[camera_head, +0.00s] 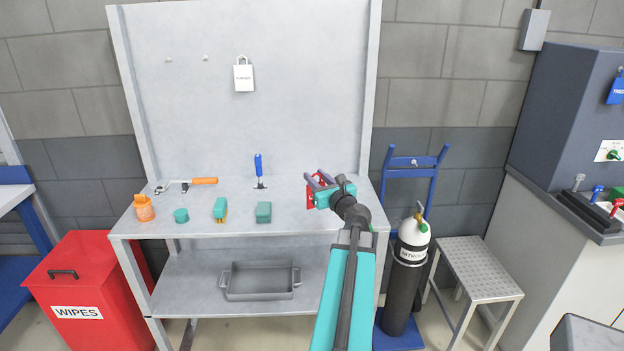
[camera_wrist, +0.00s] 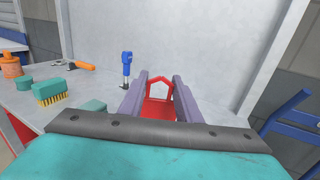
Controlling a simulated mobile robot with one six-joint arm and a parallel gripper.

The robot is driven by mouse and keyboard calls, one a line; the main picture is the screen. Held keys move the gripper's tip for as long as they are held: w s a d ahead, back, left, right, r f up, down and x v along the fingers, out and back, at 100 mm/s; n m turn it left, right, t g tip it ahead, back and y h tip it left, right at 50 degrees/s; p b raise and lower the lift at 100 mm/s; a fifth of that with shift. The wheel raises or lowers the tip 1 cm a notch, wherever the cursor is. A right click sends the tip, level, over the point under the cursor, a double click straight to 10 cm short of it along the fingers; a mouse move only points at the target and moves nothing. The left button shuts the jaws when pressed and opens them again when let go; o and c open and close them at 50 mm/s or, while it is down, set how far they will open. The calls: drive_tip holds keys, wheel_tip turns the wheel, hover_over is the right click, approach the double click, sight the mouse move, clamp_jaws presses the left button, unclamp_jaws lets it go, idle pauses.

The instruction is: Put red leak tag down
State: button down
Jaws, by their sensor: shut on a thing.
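The red leak tag (camera_head: 313,193) is held in my gripper (camera_head: 318,180), over the right part of the grey workbench (camera_head: 290,215). In the wrist view the red tag (camera_wrist: 157,105) sits between the two purple-grey fingers of my gripper (camera_wrist: 161,88), with its pointed, open loop at the far end. The fingers are shut on it. My gripper hides part of the tag, and I cannot tell whether the tag touches the bench top.
A white tag (camera_head: 243,76) hangs on the back panel. A nitrogen cylinder (camera_head: 407,275) stands right.

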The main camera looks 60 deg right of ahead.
drive_tip(key=shift+d+p+x, duration=0.3)
drive_tip(key=shift+p+x, duration=0.05)
drive_tip(key=shift+x, duration=1.7)
drive_tip(key=shift+s+f, duration=0.15)
drive_tip(key=shift+w+d+f+p, duration=0.15)
drive_tip(key=shift+f+p, duration=0.1)
drive_tip(key=shift+f, duration=0.65)
drive_tip(key=shift+w+d+f+p, duration=0.1)
drive_tip(key=shift+d+f+p, duration=0.1)
drive_tip(key=shift+f, duration=0.7)
drive_tip(key=shift+f, duration=0.15)
drive_tip(key=c, duration=1.3)
unclamp_jaws()
drive_tip(key=shift+a, duration=0.1)
